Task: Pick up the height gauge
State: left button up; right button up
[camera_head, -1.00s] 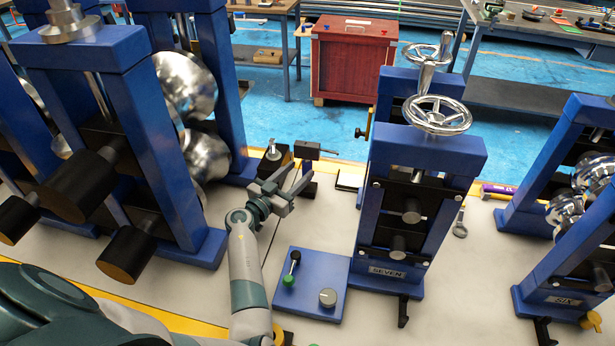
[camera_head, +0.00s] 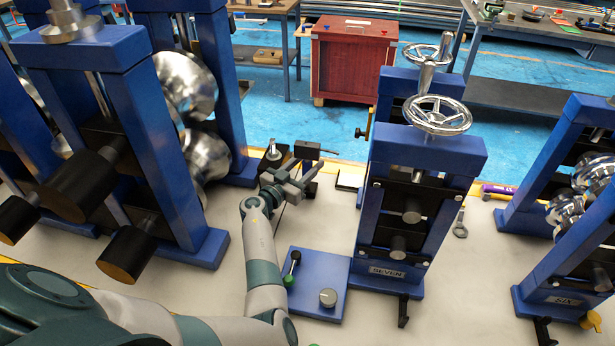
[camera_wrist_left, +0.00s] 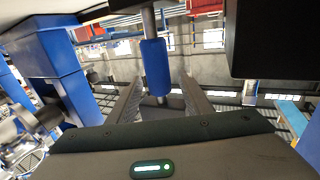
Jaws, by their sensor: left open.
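The height gauge (camera_head: 307,150) stands on the bench left of the stand marked SEVEN. Its dark head with a thin rod pointing right shows in the head view; my gripper hides much of its lower part. My left gripper (camera_head: 298,180) is open at the gauge, in front of its column. In the left wrist view, an upright rod with a blue sleeve (camera_wrist_left: 156,66), apparently the gauge's column, stands between the open fingers (camera_wrist_left: 158,90). I cannot tell whether either finger touches it. My right gripper is in neither view.
The blue roller stand marked SEVEN (camera_head: 425,155) rises right of the gripper. A larger blue roller stand (camera_head: 165,130) is at left. A dark block with a silver post (camera_head: 273,157) sits just left of the gauge. A blue plate with knobs (camera_head: 308,265) lies in front.

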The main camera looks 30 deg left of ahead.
pick_arm(q)
grip_shut()
dwell(1.2)
jog(key=shift+r, duration=0.15)
dwell(0.3)
